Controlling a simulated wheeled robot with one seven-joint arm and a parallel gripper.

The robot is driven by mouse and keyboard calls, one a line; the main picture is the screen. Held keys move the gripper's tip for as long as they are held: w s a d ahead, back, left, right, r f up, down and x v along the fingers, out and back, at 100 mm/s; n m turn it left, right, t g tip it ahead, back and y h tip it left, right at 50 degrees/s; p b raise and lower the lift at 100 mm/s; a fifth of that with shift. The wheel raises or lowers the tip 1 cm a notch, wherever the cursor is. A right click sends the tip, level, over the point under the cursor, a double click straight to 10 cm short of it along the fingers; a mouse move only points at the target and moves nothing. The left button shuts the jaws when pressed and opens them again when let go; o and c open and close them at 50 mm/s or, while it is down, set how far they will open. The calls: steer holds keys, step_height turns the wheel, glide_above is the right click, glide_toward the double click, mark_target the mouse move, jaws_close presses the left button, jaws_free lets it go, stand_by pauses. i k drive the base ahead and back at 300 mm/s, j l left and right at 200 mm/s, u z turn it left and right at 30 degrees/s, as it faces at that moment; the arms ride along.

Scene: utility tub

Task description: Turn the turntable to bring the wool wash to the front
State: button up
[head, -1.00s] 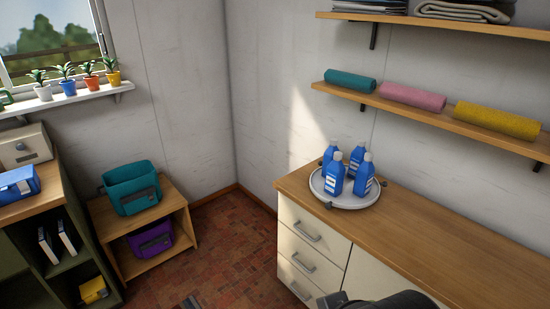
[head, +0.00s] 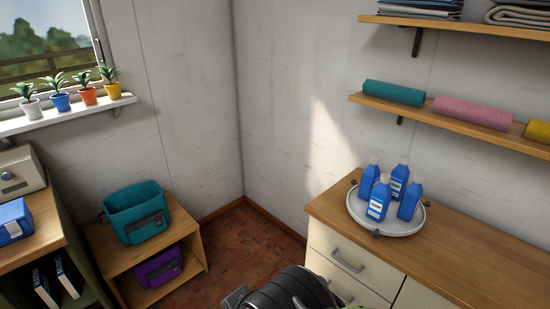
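A round white turntable (head: 401,227) with small dark knobs on its rim sits on the left end of the wooden counter (head: 480,250). Several blue bottles with pale caps stand upright on it. The front bottle (head: 379,200) shows a white label towards me; another bottle (head: 409,200) stands at its right, and others stand behind. The labels are too small to read, so I cannot tell which is the wool wash. A dark rounded part of my arm shows at the bottom middle, below and left of the turntable. My gripper's fingers do not show.
Cream drawers (head: 350,262) with grey handles are under the counter. A wall shelf (head: 450,119) with rolled towels hangs above it. A low wooden stand (head: 188,230) holding a teal basket (head: 137,211) and a purple one is at the left. The counter right of the turntable is clear.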

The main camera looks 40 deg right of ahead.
mark_target(392, 226)
steer(key=i+z, duration=0.35)
steer(key=i, duration=0.25)
steer(key=i+j+z, duration=0.15)
steer(key=i+z, duration=0.2)
steer(key=i, duration=0.25)
steer(key=i+l+z, duration=0.15)
steer(key=i+z, duration=0.65)
steer(key=i+j+z, duration=0.25)
steer(key=i+z, duration=0.15)
steer(key=i, duration=0.15)
steer(key=i+j+z, duration=0.1)
steer(key=i+z, duration=0.2)
steer(key=i, duration=0.4)
